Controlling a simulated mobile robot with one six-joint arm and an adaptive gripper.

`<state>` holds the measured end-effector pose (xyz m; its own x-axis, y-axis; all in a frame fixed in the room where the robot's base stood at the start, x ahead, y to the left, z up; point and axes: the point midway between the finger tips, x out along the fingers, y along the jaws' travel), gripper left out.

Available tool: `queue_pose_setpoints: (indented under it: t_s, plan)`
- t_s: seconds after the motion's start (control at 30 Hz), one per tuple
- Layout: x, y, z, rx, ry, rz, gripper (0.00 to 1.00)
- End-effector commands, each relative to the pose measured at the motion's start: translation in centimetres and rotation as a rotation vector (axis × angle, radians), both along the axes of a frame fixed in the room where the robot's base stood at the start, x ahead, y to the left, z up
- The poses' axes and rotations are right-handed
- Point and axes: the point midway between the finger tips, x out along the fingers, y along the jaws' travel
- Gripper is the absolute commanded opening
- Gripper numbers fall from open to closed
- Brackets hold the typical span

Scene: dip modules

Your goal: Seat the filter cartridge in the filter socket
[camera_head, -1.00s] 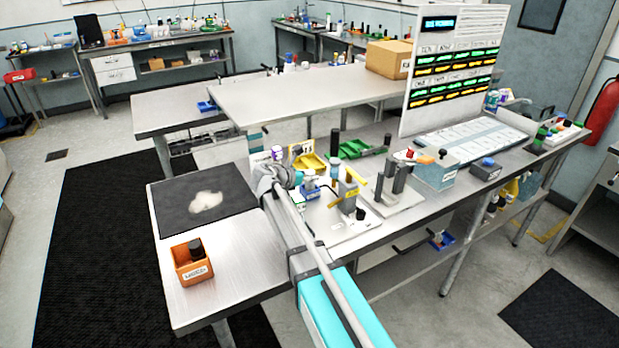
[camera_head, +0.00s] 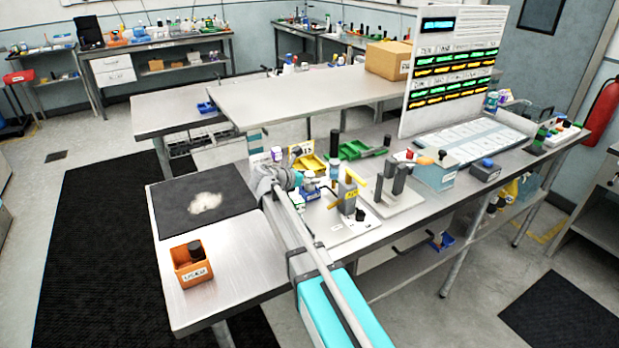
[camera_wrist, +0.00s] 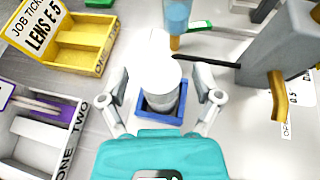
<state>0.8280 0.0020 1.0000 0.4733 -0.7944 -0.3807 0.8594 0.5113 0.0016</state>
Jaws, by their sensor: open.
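A white cylinder (camera_wrist: 158,75), which looks like the filter cartridge, stands in a square blue holder (camera_wrist: 145,112) in the wrist view. My gripper (camera_wrist: 160,98) is open, with one finger on each side of the cylinder and holder; gaps show on both sides. In the head view my gripper (camera_head: 284,181) is at the left end of the fixture area, beside the blue holder (camera_head: 309,195), and my arm hides part of the bench there. I cannot tell for certain which fixture is the filter socket.
A grey fixture with a yellow handle (camera_head: 354,178) stands to the right, and its grey body (camera_wrist: 280,50) is close in the wrist view. A yellow bin (camera_wrist: 82,42) and white tray (camera_wrist: 35,135) lie left. An orange bin (camera_head: 192,264) stands on the front bench.

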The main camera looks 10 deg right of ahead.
Motion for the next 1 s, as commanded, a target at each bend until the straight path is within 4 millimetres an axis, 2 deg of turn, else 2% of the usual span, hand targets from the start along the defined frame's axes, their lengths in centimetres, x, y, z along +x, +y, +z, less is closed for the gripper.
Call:
queue_pose_setpoints:
  t_s: [0.27,0.7,1.0]
  plan:
    - [-1.4,2.2,1.4,0.000,0.000,0.002,0.82]
    - [-4.7,7.8,4.0,0.000,0.000,0.002,0.82]
    - [-5.6,9.5,4.7,0.000,0.000,0.000,0.82]
